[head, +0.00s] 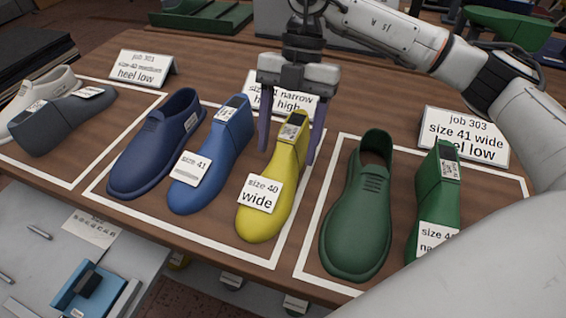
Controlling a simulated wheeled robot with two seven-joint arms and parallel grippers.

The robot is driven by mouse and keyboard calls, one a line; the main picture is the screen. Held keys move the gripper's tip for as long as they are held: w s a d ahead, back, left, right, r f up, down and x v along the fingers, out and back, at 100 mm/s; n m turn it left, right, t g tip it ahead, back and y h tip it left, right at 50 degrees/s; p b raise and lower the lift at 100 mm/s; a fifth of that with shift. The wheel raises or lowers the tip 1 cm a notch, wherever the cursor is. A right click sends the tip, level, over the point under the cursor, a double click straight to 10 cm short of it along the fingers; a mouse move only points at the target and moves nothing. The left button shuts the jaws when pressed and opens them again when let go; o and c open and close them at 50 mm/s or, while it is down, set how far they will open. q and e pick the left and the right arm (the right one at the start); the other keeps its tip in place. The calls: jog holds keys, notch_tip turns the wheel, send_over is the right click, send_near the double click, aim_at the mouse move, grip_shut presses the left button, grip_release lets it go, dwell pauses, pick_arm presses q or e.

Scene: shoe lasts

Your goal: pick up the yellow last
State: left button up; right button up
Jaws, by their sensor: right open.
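The yellow last (287,181) lies on the wooden table with its toe toward me, in the middle white-outlined area. A tag on it reads "size 40 wide". My right gripper (288,155) is above and around its heel end, with one purple finger on each side. The fingers are apart, and I cannot tell whether either touches the last. The arm comes in from the right. My left gripper is not in view.
A blue last (224,135) stands close left of the yellow one, beside a dark blue shoe (152,145). A green shoe (358,218) and green last (436,190) are at right. Grey last (58,125) at far left. Cards (142,69) stand behind.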

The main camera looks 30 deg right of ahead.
jog(key=shift+s+a+f, duration=0.1)
jog(key=shift+a+f, duration=0.1)
jog(key=shift+f, duration=0.3)
jog(key=shift+r, duration=0.15)
grip_shut()
